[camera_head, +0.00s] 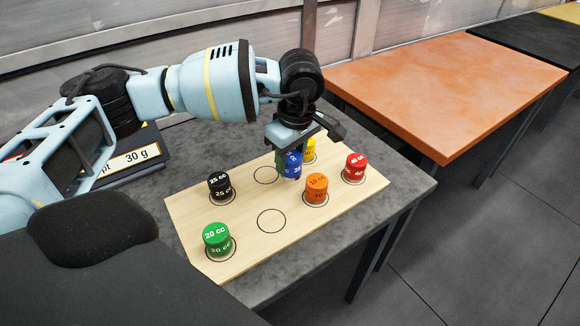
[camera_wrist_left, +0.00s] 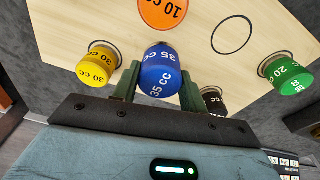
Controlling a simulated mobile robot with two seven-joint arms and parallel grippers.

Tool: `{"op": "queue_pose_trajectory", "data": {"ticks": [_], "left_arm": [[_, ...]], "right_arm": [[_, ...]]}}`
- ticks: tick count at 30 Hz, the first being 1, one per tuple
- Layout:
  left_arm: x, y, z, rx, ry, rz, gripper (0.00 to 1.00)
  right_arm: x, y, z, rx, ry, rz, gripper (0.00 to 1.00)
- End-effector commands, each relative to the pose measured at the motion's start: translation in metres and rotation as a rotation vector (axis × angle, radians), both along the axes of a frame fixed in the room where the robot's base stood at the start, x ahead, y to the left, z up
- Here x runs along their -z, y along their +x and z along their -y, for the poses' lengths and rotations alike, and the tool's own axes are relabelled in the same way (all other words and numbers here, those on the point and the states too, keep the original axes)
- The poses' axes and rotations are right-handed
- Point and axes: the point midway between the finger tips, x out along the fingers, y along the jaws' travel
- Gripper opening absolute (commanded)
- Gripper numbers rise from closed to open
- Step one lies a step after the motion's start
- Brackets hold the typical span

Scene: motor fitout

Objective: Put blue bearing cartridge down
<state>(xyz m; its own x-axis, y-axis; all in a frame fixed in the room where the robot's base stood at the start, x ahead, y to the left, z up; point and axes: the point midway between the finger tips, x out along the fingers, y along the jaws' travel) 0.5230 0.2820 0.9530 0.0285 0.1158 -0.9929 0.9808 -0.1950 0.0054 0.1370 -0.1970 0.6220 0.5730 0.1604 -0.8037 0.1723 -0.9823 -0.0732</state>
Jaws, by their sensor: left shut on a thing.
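My left gripper (camera_head: 289,161) is shut on the blue bearing cartridge (camera_head: 293,168), marked 35 cc. In the left wrist view the blue cartridge (camera_wrist_left: 160,71) sits between the two dark green fingers. It is over the back part of the pale wooden board (camera_head: 188,246), just right of an empty drawn circle (camera_head: 266,175). Whether its bottom touches the board cannot be told. A second empty circle (camera_head: 271,220) is at the board's front middle. My right gripper is not in view.
Around it on the board stand yellow (camera_head: 309,149), red (camera_head: 355,168), orange (camera_head: 316,188), black (camera_head: 220,186) and green (camera_head: 216,238) cartridges. The yellow one is close behind the gripper. A display reading 30 g (camera_head: 142,155) is at left. An orange table (camera_head: 440,85) is clear.

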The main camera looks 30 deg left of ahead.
Motion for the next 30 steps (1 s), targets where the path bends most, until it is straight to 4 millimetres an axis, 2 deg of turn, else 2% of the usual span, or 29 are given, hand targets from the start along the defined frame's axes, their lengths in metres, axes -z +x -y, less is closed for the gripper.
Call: {"op": "queue_pose_trajectory", "data": {"ticks": [6,19,20,24,30], "left_arm": [[0.030,-0.002,0.000,0.000,0.002,-0.003,0.06],[0.037,-0.002,0.000,0.000,0.000,-0.002,0.06],[0.037,-0.002,0.000,0.000,0.001,-0.003,0.47],[0.037,-0.002,0.000,0.000,0.001,-0.003,0.64],[0.037,-0.002,0.000,0.000,0.001,-0.004,0.64]], "right_arm": [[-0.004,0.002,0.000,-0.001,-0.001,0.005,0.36],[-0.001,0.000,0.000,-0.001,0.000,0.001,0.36],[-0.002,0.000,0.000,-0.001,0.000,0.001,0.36],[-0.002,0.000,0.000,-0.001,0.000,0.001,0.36],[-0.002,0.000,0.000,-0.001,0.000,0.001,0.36]]}}
